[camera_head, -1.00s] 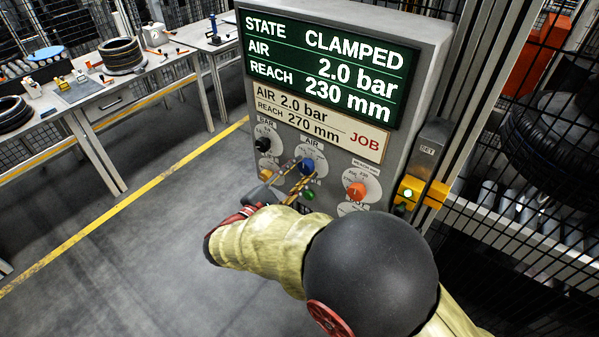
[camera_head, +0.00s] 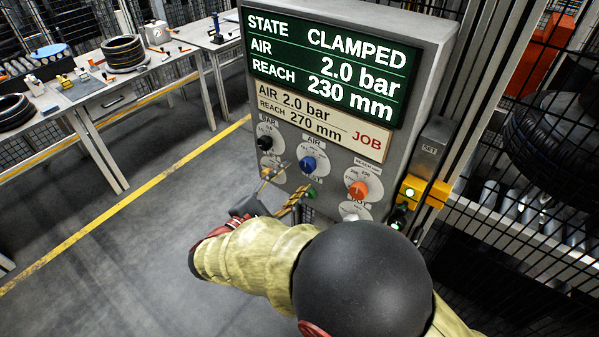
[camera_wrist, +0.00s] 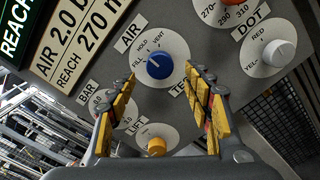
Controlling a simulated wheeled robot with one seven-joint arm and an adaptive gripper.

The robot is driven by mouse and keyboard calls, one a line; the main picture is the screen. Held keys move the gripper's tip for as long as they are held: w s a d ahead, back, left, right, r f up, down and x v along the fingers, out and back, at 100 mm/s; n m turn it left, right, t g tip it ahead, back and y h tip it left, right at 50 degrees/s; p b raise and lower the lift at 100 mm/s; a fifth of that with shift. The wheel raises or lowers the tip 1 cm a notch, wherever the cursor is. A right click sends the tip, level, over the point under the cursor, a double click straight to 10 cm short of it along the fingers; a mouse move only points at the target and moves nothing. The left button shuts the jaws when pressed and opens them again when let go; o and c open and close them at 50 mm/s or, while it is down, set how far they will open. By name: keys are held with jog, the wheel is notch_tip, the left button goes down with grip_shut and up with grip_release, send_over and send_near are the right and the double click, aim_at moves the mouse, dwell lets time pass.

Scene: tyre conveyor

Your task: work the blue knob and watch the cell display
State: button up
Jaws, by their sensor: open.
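The blue knob (camera_head: 308,164) sits on a white dial marked AIR on the grey control panel. In the wrist view the blue knob (camera_wrist: 160,66) has its white pointer toward HOLD, between FILL and VENT. My gripper (camera_head: 284,190) is open below and left of the knob, apart from it. In the wrist view my gripper (camera_wrist: 160,77) has its yellow-padded fingers spread wide with nothing between them. The cell display (camera_head: 330,65) reads STATE CLAMPED, AIR 2.0 bar, REACH 230 mm. The job card (camera_head: 318,122) below it reads AIR 2.0 bar, REACH 270 mm.
An orange knob (camera_head: 358,190) sits right of the blue one, a black knob (camera_head: 264,142) left. A yellow knob (camera_wrist: 157,146) and a white knob (camera_wrist: 281,53) are also close. A yellow box (camera_head: 411,188) with a lit green light and mesh fencing stand right.

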jog(key=v, duration=0.7)
jog(key=shift+s+a, duration=0.25)
jog(key=shift+s, duration=0.05)
jog(key=shift+f, duration=0.1)
jog(key=s+d+f+g+y, duration=0.1)
jog(key=s+d+f+g, duration=0.35)
jog(key=f, duration=0.45)
jog(key=s+d+f+m+g+y, duration=0.1)
jog(key=s+d+m+g+y, duration=0.2)
jog(key=s+d+m+g, duration=0.3)
jog(key=s+d+r+m+t+y, duration=0.1)
jog(key=s+d+r+m+y, duration=0.2)
jog(key=d+r+m, duration=0.3)
jog(key=s+d+r+m+t+y, duration=0.1)
jog(key=s+d+r+m+y, duration=0.3)
jog(key=d+r+m, duration=0.3)
jog(key=shift+d+r, duration=0.55)
jog(key=shift+r, duration=0.3)
